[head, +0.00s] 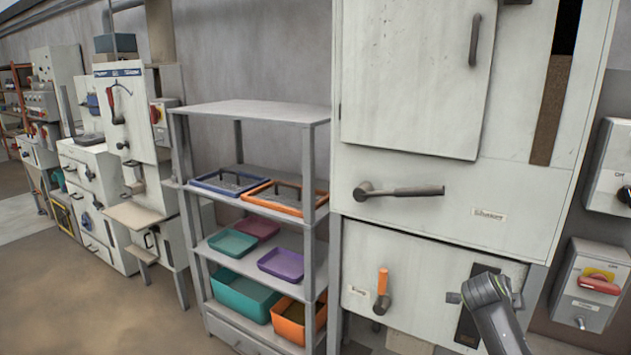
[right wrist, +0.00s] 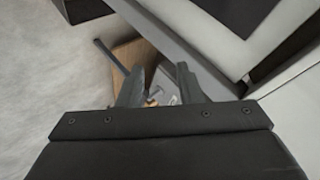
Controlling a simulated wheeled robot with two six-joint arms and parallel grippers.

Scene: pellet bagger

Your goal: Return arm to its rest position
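My right arm (head: 497,318), dark grey with a green band, comes in at the lower right of the head view, in front of the pellet bagger's lower panel (head: 420,255). Its fingers cannot be made out there. In the right wrist view my right gripper (right wrist: 161,70) has its two dark fingers apart, and I see nothing held between them. Behind the fingers are a brown block-like surface (right wrist: 128,52) and a dark rod (right wrist: 108,55). My left arm and gripper are not in view.
The bagger has a horizontal handle (head: 400,191) and an orange-gripped lever (head: 382,290) near my arm. A grey shelf (head: 255,108) with coloured trays stands left of it. Switch boxes (head: 592,285) are at the right. The floor at left (head: 110,315) is clear.

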